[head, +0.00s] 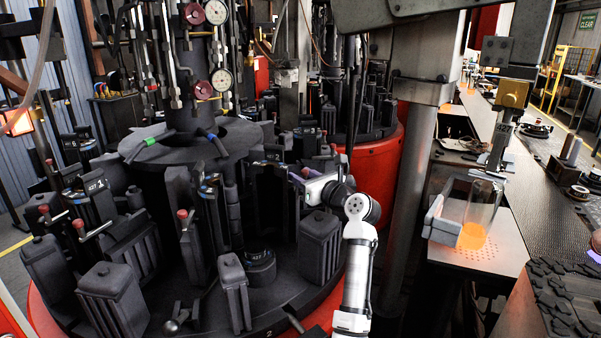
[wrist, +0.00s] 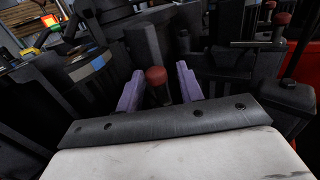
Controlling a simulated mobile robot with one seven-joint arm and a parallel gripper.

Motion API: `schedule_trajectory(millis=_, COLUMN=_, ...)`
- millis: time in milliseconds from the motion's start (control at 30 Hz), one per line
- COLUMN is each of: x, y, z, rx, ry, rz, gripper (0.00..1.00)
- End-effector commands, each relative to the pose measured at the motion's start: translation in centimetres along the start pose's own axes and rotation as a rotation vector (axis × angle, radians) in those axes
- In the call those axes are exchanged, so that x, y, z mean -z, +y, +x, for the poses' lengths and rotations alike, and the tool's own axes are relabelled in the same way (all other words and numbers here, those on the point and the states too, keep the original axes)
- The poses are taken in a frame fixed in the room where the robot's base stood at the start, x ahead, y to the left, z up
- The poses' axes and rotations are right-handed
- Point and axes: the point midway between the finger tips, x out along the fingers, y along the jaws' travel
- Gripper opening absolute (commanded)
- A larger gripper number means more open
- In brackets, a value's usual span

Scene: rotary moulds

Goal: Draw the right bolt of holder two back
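My gripper (wrist: 160,76) shows in the wrist view with its two purple fingers apart. A bolt with a dark red knob (wrist: 156,75) stands between them, with a visible gap on each side. Its dark shank goes down behind the gripper's front edge. In the head view my gripper (head: 298,175) is at the right side of holder two (head: 268,190), a dark mould holder marked 2 on top. The bolt there is hidden behind my gripper and wrist.
Holder one (head: 95,190), with red-knobbed bolts (head: 79,224), is on the left of the rotary table. A steel column (head: 405,190) stands right of my arm.

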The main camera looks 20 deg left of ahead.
Motion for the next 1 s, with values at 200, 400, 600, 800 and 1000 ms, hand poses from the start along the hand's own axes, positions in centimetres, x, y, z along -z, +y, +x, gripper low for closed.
schedule_trajectory(millis=200, x=-0.04, y=0.03, z=1.19, rx=0.0, ry=0.0, rz=-0.001, gripper=0.37)
schedule_trajectory(millis=400, x=0.0, y=0.04, z=1.21, rx=0.0, ry=0.0, rz=-0.001, gripper=0.37)
schedule_trajectory(millis=600, x=0.0, y=0.03, z=1.19, rx=0.0, ry=0.0, rz=-0.001, gripper=0.15)
schedule_trajectory(millis=800, x=0.01, y=0.03, z=1.18, rx=0.0, ry=0.0, rz=-0.001, gripper=0.0)
schedule_trajectory(millis=1000, x=-0.07, y=-0.1, z=1.01, rx=0.001, ry=0.0, rz=0.0, gripper=0.0)
